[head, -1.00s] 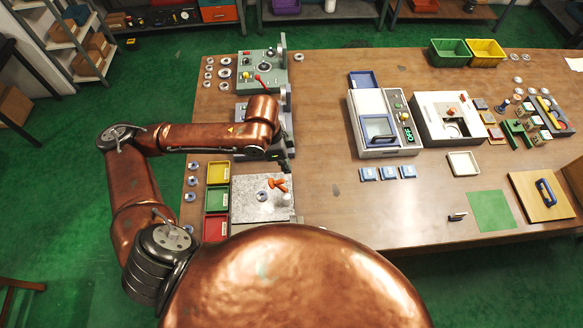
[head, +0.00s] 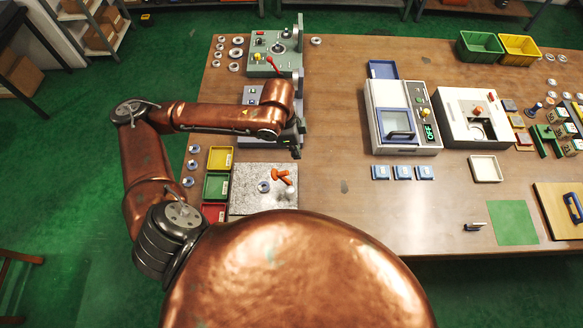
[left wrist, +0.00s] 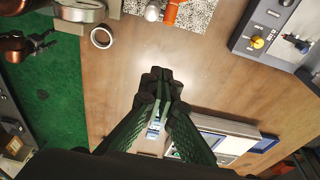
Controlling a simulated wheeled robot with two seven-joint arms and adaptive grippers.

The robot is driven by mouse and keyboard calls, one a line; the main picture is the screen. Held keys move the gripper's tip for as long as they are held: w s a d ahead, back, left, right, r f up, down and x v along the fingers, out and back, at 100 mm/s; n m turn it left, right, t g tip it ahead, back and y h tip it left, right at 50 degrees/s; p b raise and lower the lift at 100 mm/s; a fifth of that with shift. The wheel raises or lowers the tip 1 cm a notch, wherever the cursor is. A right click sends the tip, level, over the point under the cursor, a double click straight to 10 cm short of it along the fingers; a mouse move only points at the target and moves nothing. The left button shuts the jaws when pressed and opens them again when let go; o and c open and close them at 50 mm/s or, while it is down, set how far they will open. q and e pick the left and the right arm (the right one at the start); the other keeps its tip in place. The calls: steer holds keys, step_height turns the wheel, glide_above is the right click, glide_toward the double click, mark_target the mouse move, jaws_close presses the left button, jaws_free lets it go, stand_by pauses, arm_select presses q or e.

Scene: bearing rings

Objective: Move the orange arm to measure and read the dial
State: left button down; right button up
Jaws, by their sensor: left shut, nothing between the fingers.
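The orange arm (head: 284,176) is a small lever on the speckled grey stone plate (head: 246,203) at the near left of the bench. It also shows at the top of the left wrist view (left wrist: 172,12). A steel ring (head: 264,187) lies on the plate, left of the orange arm. I cannot make out a dial face. My left gripper (head: 297,151) is above the bench, just beyond the orange arm and apart from it. In the left wrist view its fingers (left wrist: 160,82) are closed together and empty. My right gripper is not in view.
Yellow (head: 220,158), green (head: 216,186) and red (head: 213,212) trays stand left of the plate. A green-grey machine (head: 275,62) stands beyond my left arm. A box-shaped device reading OFF (head: 403,115) stands to the right. The bench between is mostly clear.

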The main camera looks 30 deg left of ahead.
arm_select(q)
step_height(320, 180, down, 12)
steer(key=a+p, duration=0.1)
steer(key=shift+s+a+r, duration=0.25)
steer(key=shift+s+a, duration=0.05)
steer(key=shift+s, duration=0.05)
stand_by(0.6)
